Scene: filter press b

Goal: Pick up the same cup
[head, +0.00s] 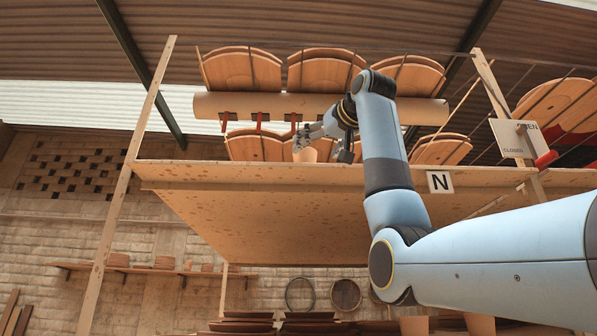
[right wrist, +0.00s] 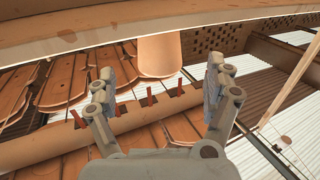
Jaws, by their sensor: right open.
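A plain tan cup (right wrist: 158,55) shows in the right wrist view, between and beyond my fingers. That view is turned over, and the cup stands on the high wooden shelf (right wrist: 65,43). In the head view the cup (head: 307,154) shows just below my gripper, partly hidden by the shelf's front edge. My right gripper (head: 304,136) is raised above the shelf edge, and in the right wrist view (right wrist: 160,70) its fingers are spread wide with nothing between the tips. I see no contact with the cup. My left gripper is not in view.
A long tan pipe (head: 270,105) with red pegs (head: 260,120) runs behind the cup. Round-topped orange boards (head: 325,70) stand above and below it. The shelf board (head: 250,200) carries an "N" plate (head: 440,182). A wooden post (head: 130,170) stands at left, and a sign (head: 513,138) hangs at right.

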